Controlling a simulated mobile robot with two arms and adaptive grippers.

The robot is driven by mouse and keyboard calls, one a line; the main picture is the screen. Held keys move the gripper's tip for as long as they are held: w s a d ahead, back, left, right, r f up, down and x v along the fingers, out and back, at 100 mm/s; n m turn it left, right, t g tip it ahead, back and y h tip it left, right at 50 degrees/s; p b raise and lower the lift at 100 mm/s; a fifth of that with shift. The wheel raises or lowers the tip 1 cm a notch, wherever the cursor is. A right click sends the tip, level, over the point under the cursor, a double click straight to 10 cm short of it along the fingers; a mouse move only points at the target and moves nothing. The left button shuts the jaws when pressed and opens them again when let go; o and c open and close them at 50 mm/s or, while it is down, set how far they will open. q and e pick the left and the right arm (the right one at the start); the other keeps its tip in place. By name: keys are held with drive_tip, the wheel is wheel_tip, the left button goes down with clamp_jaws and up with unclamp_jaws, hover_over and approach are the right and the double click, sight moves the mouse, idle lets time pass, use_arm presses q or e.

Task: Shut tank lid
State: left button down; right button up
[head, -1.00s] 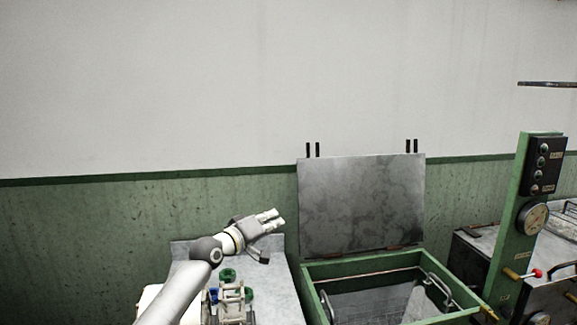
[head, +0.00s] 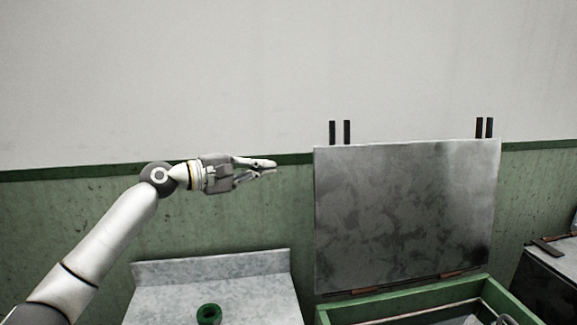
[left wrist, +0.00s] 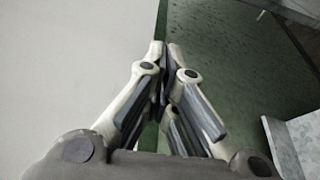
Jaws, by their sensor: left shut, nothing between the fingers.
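The tank lid (head: 405,215) is a grey metal plate standing upright, hinged at the back of the green-framed tank (head: 420,298). The tank is open in front of it, and only its upper rim shows in the head view. My left gripper (head: 275,168) is shut and empty, pointing right, a little left of the lid's left edge and not visibly touching it. In the left wrist view the closed fingers (left wrist: 166,48) have nothing between them, and part of a grey plate (left wrist: 300,15) shows at the upper right. My right gripper is out of view.
A grey counter (head: 160,300) with a raised back edge stands left of the tank, with a green ring (head: 209,313) on it. A dark-sided unit (head: 550,275) stands at the right. The wall behind is white above green.

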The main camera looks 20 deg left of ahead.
use_arm(q)
drive_tip(key=w+d+p, duration=0.4)
drive_tip(key=d+p, duration=0.1)
drive_tip(key=d, duration=0.3)
drive_tip(key=shift+d+r+p, duration=0.2)
drive_tip(key=shift+p, duration=0.1)
drive_tip(key=shift+d, duration=0.1)
